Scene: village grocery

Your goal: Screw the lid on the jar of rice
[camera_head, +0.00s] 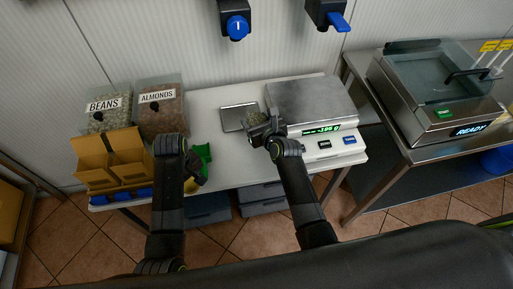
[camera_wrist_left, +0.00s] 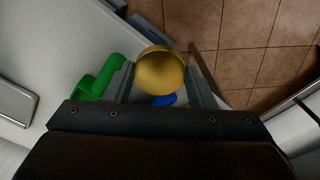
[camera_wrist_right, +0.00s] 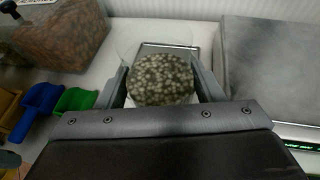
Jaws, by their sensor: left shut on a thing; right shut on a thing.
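My right gripper (camera_head: 263,127) is shut on the glass jar (camera_head: 255,119), at the left side of the scale. In the right wrist view the jar (camera_wrist_right: 161,82) sits between the fingers, with speckled grey-green contents inside clear glass. No lid shows on it. My left gripper (camera_head: 197,172) is shut on a round gold lid (camera_wrist_left: 160,70), held between its fingertips by the table's front edge. The lid is apart from the jar. In the head view the left gripper mostly hides the lid.
The scale's steel plate (camera_head: 310,100) is right of the jar. A small metal tray (camera_head: 237,117) lies behind it on the white table (camera_head: 235,160). A green scoop (camera_wrist_left: 96,82) is beside the left gripper. Bins of beans (camera_head: 105,108) and almonds (camera_head: 160,108) stand at left.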

